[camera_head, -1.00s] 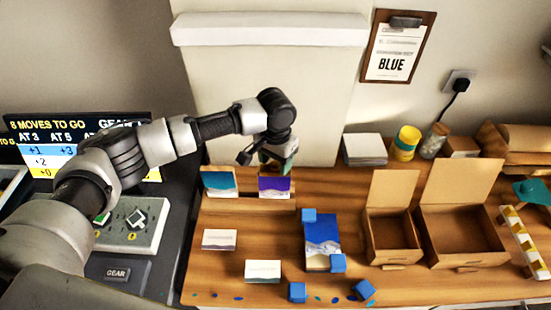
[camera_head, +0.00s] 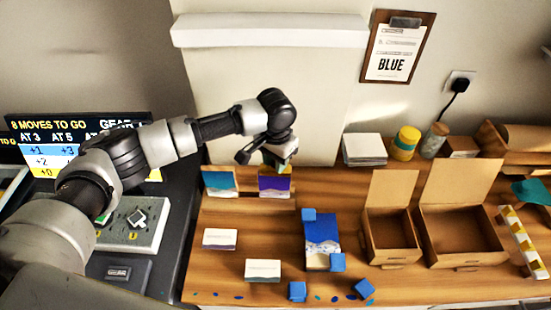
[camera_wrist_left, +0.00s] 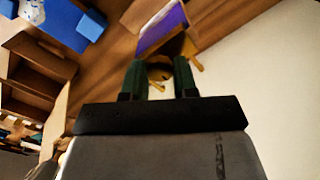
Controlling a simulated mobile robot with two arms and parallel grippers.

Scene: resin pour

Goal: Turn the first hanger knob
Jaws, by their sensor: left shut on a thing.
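My left gripper (camera_head: 274,163) is above the purple-and-white panel (camera_head: 274,187) at the back edge of the wooden bench. In the left wrist view its two dark green fingers (camera_wrist_left: 160,78) are closed around a small yellow-brown piece (camera_wrist_left: 159,73), which appears to be the hanger knob. The purple panel also shows in the wrist view (camera_wrist_left: 163,30), beside yellow parts just past the fingers. A teal panel (camera_head: 220,183) stands to the left of the purple one. The knob is hidden by the gripper in the head view. My right gripper is not in view.
A blue panel (camera_head: 321,228) with blue blocks lies mid-bench (camera_head: 215,270). White cards lie in front (camera_head: 262,270). Open cardboard boxes (camera_head: 392,238) stand to the right. A white wall column with a ledge (camera_head: 270,32) rises behind the gripper. A clipboard reading BLUE (camera_head: 398,48) hangs on the wall.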

